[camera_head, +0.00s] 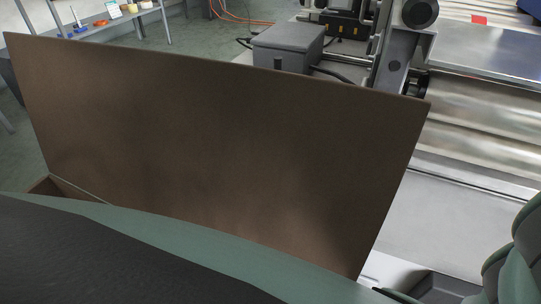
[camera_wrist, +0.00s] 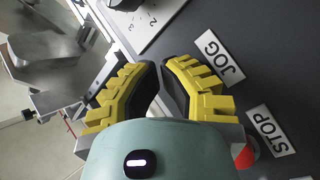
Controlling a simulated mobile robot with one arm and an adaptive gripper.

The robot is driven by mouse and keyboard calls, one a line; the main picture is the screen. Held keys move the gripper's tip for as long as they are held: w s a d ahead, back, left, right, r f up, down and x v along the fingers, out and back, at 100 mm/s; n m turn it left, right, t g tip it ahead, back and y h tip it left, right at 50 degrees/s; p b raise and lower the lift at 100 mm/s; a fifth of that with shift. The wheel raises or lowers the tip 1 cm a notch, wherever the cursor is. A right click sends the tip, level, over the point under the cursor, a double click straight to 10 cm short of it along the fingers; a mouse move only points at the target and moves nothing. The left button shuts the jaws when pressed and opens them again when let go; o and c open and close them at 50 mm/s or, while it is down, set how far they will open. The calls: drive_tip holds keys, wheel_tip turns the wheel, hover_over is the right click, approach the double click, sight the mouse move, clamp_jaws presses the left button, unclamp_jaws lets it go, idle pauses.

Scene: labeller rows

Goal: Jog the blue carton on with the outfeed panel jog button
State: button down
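In the wrist view my gripper (camera_wrist: 158,70) has yellow ribbed fingers with dark pads. Their tips are together with nothing visible held between them. They are over or close to a dark grey control panel (camera_wrist: 192,22), and I cannot tell whether they touch it. A white JOG label (camera_wrist: 219,58) is just right of the fingertips. The jog button itself is not visible, perhaps hidden behind the fingers. A STOP label (camera_wrist: 267,133) is lower right, with a red button (camera_wrist: 247,156) partly hidden by the right finger. A small blue piece (camera_head: 529,6) shows at the head view's top right corner; I cannot tell if it is the carton.
A large brown panel (camera_head: 220,150) blocks much of the head view. Metal machinery (camera_head: 480,105) and a grey box (camera_head: 288,47) are behind and right of it. A shelf (camera_head: 120,20) stands far left. A dial (camera_wrist: 125,4) tops the wrist view.

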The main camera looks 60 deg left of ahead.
drive_tip(key=shift+s, duration=0.1)
drive_tip(key=shift+s+d, duration=0.45)
drive_tip(key=shift+s, duration=0.15)
drive_tip(key=shift+s, duration=0.1)
drive_tip(key=shift+s+d+b, duration=0.4)
drive_tip(key=shift+s+d, duration=0.3)
drive_tip(key=shift+s, duration=0.3)
drive_tip(key=shift+s+d+b, duration=0.35)
drive_tip(key=shift+s+d, duration=0.3)
drive_tip(key=shift+s, duration=0.35)
